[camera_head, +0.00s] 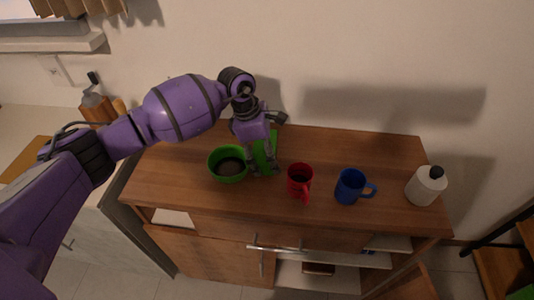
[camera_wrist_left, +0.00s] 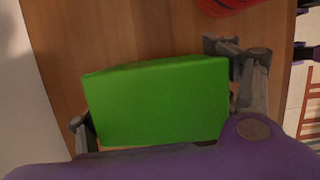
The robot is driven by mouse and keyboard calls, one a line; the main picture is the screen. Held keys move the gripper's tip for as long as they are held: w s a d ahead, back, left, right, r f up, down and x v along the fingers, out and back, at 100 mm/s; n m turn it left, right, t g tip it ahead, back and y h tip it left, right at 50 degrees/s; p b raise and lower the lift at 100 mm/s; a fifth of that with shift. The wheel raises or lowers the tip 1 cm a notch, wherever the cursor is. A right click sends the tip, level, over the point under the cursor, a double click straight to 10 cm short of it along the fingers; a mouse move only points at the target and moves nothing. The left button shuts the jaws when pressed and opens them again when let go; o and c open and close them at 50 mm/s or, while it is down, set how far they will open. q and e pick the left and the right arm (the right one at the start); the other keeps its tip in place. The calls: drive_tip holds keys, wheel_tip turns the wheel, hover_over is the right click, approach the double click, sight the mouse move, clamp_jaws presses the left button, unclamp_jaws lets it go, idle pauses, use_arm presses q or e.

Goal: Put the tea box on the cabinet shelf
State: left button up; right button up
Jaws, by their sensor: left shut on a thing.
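The tea box appears as a plain green box (camera_wrist_left: 160,105) in the left wrist view, between the two fingers of my left gripper (camera_wrist_left: 165,100). In the head view the green box (camera_head: 264,152) is partly hidden behind my left gripper (camera_head: 264,165), which is shut on it at the cabinet top. I cannot tell whether the box touches the wood. The cabinet (camera_head: 215,262) has a wooden top and, low at the right, a pale open shelf (camera_head: 330,279) with a small brown item on it. My right gripper is not in view.
A green bowl (camera_head: 228,165) stands just left of my left gripper, and a red mug (camera_head: 300,180) just right. A blue mug (camera_head: 351,186) and a white bottle (camera_head: 424,187) stand farther right. The wall is close behind. A door (camera_head: 410,284) stands open at the lower right.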

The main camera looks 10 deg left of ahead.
use_arm(q)
drive_tip(key=shift+f, duration=0.15)
drive_tip(key=o, duration=1.3)
drive_tip(key=shift+f, duration=0.15)
drive_tip(key=o, duration=0.5)
